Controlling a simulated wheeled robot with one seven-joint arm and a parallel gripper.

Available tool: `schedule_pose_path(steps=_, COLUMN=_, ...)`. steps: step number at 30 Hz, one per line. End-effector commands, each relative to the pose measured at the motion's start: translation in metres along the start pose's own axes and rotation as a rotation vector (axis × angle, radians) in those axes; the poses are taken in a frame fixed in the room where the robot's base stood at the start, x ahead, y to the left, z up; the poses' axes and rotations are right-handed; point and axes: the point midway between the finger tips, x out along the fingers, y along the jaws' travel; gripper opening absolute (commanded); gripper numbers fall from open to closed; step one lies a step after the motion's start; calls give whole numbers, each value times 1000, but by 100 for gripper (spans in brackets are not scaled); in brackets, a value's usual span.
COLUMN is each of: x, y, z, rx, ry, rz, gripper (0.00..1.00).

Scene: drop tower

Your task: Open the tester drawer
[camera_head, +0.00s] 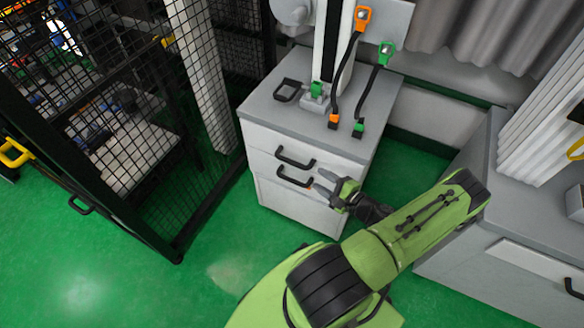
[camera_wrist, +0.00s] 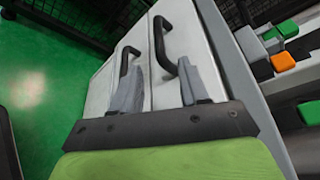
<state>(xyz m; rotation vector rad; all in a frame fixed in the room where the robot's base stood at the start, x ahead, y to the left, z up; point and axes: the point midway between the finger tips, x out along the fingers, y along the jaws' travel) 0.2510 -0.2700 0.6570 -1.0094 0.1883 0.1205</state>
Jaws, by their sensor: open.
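The grey-white tester cabinet (camera_head: 257,165) has two drawer fronts with black bar handles. The upper handle (camera_head: 295,159) and the lower handle (camera_head: 293,178) show in the head view, and both drawers look shut. My gripper (camera_head: 325,188) is open in front of the cabinet, by the right end of the lower handle. In the wrist view my gripper (camera_wrist: 160,66) has its grey fingers apart, pointing at the fronts. The upper handle (camera_wrist: 159,40) lies by the right finger and the lower handle (camera_wrist: 125,64) by the left finger. Neither handle appears gripped; exact contact is unclear.
On the cabinet top (camera_head: 270,108) are an orange plug (camera_head: 334,120), a green plug (camera_head: 358,130) and a black frame (camera_head: 287,90). A black mesh fence (camera_head: 130,130) stands left. A grey counter (camera_head: 492,150) stands right. Green floor (camera_head: 130,265) is clear at the front left.

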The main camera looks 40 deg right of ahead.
Motion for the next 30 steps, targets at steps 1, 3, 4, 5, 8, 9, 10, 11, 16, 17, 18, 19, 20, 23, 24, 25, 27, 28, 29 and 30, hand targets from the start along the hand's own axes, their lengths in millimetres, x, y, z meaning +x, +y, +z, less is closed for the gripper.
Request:
schedule_pose_path(steps=1, x=15, y=4, z=0, rx=-2, ry=-6, rz=2, gripper=44)
schedule_pose_path(steps=3, x=33, y=4, z=0, rx=-1, ry=-5, rz=4, gripper=44)
schedule_pose_path(steps=4, x=41, y=4, z=0, rx=-2, ry=-7, rz=3, gripper=44)
schedule_pose_path(steps=5, x=48, y=4, z=0, rx=-2, ry=-5, rz=3, gripper=44)
schedule_pose_path(steps=8, x=73, y=4, z=0, rx=-3, ry=-6, rz=3, gripper=44)
schedule_pose_path(steps=9, x=83, y=4, z=0, rx=-3, ry=-6, rz=4, gripper=44)
schedule_pose_path(steps=10, x=89, y=4, z=0, rx=-4, ry=-5, rz=3, gripper=44)
schedule_pose_path(steps=11, x=95, y=4, z=0, rx=-3, ry=-6, rz=3, gripper=44)
schedule_pose_path(steps=16, x=116, y=3, z=0, rx=-2, ry=-2, rz=3, gripper=44)
schedule_pose_path(steps=17, x=118, y=3, z=0, rx=-2, ry=-2, rz=4, gripper=44)
schedule_pose_path(steps=18, x=119, y=2, z=0, rx=-1, ry=-2, rz=3, gripper=44)
schedule_pose_path(steps=19, x=120, y=2, z=0, rx=-1, ry=-2, rz=3, gripper=44)
schedule_pose_path(steps=20, x=120, y=2, z=0, rx=-1, ry=-2, rz=3, gripper=44)
schedule_pose_path(steps=23, x=120, y=2, z=1, rx=-1, ry=-2, rz=3, gripper=44)
schedule_pose_path(steps=24, x=120, y=2, z=1, rx=-1, ry=-2, rz=3, gripper=44)
schedule_pose_path(steps=25, x=119, y=2, z=1, rx=-1, ry=-2, rz=4, gripper=43)
schedule_pose_path(steps=27, x=119, y=2, z=1, rx=-1, ry=-2, rz=4, gripper=32)
schedule_pose_path(steps=28, x=119, y=2, z=1, rx=-1, ry=-2, rz=4, gripper=27)
schedule_pose_path(steps=29, x=119, y=2, z=1, rx=-1, ry=-2, rz=4, gripper=23)
schedule_pose_path(steps=30, x=119, y=2, z=1, rx=-1, ry=-2, rz=4, gripper=17)
